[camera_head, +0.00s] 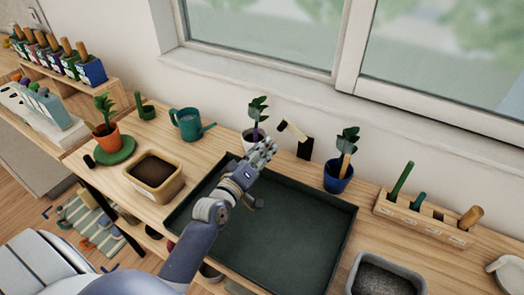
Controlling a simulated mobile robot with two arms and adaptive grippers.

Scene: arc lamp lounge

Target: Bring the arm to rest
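My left arm comes up from the bottom of the head view, over the dark green tray (290,235). Its gripper (266,150) is above the tray's back edge, in front of a small white pot (249,139) with a leafy plant. The fingers look close together, but their gap is too small to judge. I cannot tell whether they touch the pot, which they partly cover. My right gripper is not in view.
A teal watering can (187,124), a tan soil box (156,175) and a terracotta pot (107,138) stand left of the tray. A blue pot (338,178), a wooden tool rack (425,222) and a grey bin (385,275) stand right. The tray's middle is bare.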

